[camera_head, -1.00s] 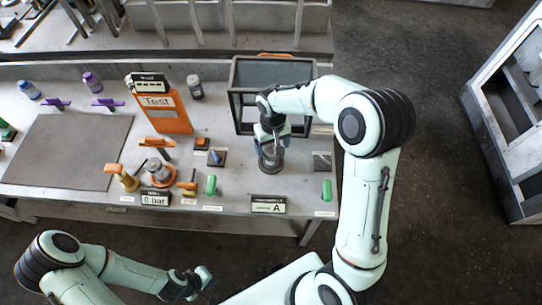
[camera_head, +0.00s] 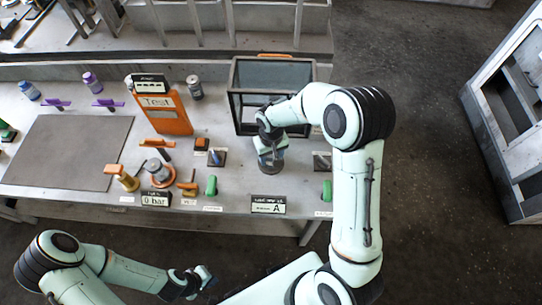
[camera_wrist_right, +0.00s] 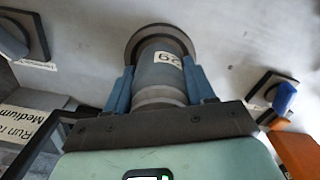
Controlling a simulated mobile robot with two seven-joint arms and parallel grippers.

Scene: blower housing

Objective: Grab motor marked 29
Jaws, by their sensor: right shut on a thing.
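The motor (camera_wrist_right: 160,74) is a grey cylinder with a white label reading 29, upside down in the right wrist view. A wider round dark rim surrounds its far end. In the head view its dark round lower part (camera_head: 270,168) shows beneath my right gripper (camera_head: 270,158), on the bench in front of the glass-walled box. My right gripper is shut on the motor, with one blue finger on each side in the wrist view (camera_wrist_right: 160,88). My left gripper (camera_head: 205,277) is in front of the bench, away from the motor; its jaw opening is too small to judge.
The dark-framed box (camera_head: 240,108) stands just behind my right gripper. A sign (camera_head: 268,205) marked A is at the bench's front edge. An orange Test panel (camera_head: 172,112), green handles (camera_head: 211,186) and a grey mat (camera_head: 65,150) are further around the bench.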

